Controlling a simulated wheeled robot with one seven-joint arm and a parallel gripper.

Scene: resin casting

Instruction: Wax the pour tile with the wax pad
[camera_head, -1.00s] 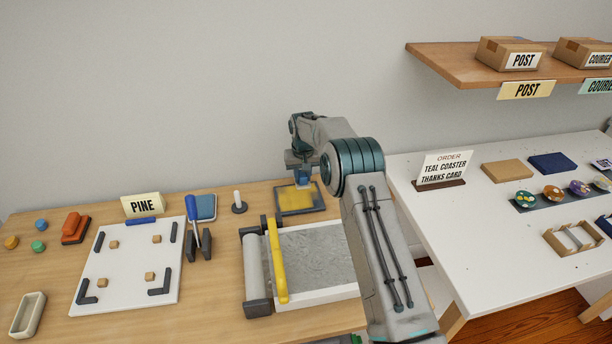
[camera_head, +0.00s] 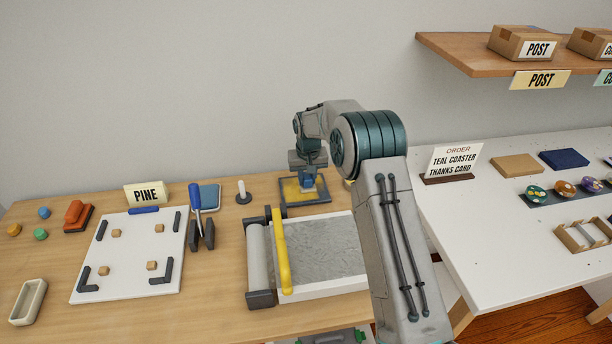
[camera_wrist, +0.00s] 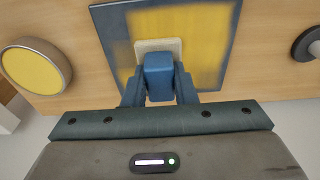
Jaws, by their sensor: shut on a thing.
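The pour tile (camera_head: 303,204) is a dark square slab at the back of the wooden bench, with a yellow patch over much of its face. It also shows in the wrist view (camera_wrist: 113,35), where the yellow is uneven and a dark border is bare. My gripper (camera_head: 307,185) is over the tile, pointing down. In the wrist view my gripper (camera_wrist: 159,80) is shut on the blue handle of the wax pad (camera_wrist: 158,46). The pad's cream base lies flat against the tile, seemingly touching it. The fingers and handle hide the tile behind them.
A round tin (camera_wrist: 35,67) of yellow wax stands beside the tile. A white peg on a dark base (camera_head: 242,192) stands on the tile's other side. A grey-topped tray with a yellow bar (camera_head: 281,250) is in front. The white table is at right.

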